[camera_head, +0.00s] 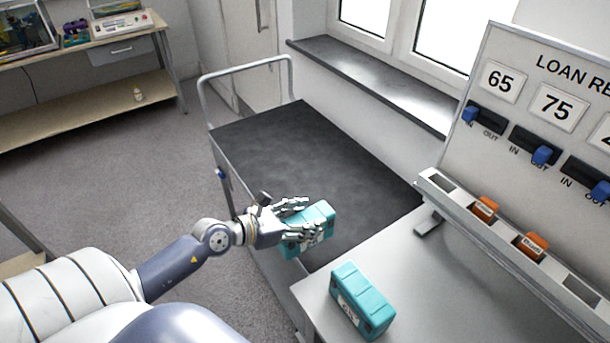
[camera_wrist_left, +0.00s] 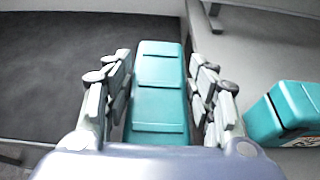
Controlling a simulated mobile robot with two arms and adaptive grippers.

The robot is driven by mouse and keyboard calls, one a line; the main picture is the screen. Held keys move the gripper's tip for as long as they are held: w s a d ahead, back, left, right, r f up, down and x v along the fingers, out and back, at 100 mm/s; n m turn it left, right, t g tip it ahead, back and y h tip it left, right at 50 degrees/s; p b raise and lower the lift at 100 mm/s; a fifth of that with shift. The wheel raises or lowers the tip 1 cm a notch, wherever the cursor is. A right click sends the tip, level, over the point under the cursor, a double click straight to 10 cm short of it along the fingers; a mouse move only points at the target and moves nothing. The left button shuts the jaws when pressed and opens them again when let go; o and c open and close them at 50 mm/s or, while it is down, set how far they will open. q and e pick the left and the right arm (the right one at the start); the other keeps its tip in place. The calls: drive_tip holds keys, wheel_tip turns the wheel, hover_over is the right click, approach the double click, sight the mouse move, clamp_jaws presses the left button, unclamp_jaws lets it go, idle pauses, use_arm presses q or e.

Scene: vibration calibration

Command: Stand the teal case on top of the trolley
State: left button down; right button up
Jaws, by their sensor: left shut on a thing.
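A teal case (camera_head: 322,212) is held in my left gripper (camera_head: 304,219), near the front part of the trolley top. The left gripper is shut on this case, with fingers along both of its sides. The held case also shows in the left wrist view (camera_wrist_left: 160,95) between the fingers (camera_wrist_left: 160,100). The trolley (camera_head: 300,155) has a dark, bare top and a grey push handle at its far end. I cannot tell whether the case touches the trolley top. A second teal case (camera_head: 364,297) with a white label lies on the grey table. My right gripper is not in view.
The grey table (camera_head: 445,290) adjoins the trolley's near right side. A loan board (camera_head: 545,120) with numbers, blue sliders and a ledge of orange items stands on it. A window sill (camera_head: 375,80) runs behind the trolley. A wooden bench (camera_head: 90,100) is at the far left.

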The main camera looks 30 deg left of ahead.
use_arm(q)
drive_tip(key=w+a+f, duration=0.2)
drive_tip(key=w+a, duration=0.1)
drive_tip(key=w, duration=0.3)
drive_tip(key=w+a+f+b, duration=0.1)
drive_tip(key=w+a+f, duration=0.1)
drive_tip(key=w+a, duration=0.2)
drive_tip(key=w, duration=0.2)
drive_tip(key=shift+w+a+f, duration=0.3)
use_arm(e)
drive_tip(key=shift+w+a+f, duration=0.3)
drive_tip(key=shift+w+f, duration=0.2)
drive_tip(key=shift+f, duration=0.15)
use_arm(q)
drive_tip(key=shift+f+b, duration=0.15)
drive_tip(key=shift+b, duration=0.15)
drive_tip(key=c, duration=0.7)
unclamp_jaws()
drive_tip(key=shift+f, duration=0.1)
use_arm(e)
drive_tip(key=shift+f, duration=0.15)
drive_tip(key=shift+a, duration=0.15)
